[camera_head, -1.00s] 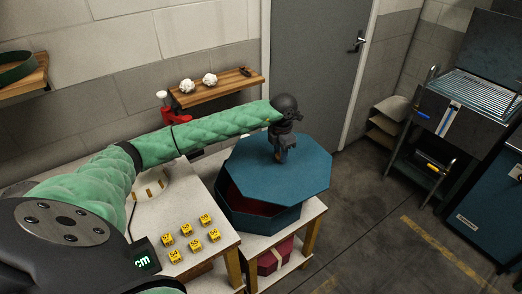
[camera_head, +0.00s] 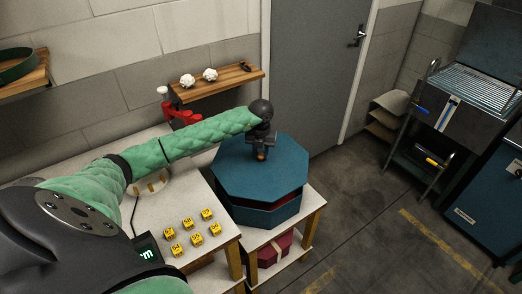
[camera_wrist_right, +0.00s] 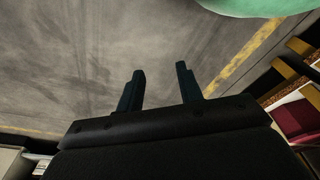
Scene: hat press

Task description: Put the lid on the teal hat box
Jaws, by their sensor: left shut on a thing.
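The teal octagonal lid (camera_head: 240,176) lies over the top of the teal hat box (camera_head: 262,218) on a small table. A dark red strip of the box's inside shows under the lid's right edge, so the lid is not flush there; I cannot tell if it is tilted or shifted. My left gripper (camera_head: 262,154) is shut on the lid's small knob, at the lid's back right part. In the right wrist view, my right gripper (camera_wrist_right: 162,84) is open and empty, with grey floor behind its fingers.
The box's table (camera_head: 312,202) has a dark red box (camera_head: 270,252) on its lower shelf. A bench with several yellow blocks (camera_head: 195,234) adjoins at left. A wall shelf (camera_head: 215,84) is behind. Floor at right is clear.

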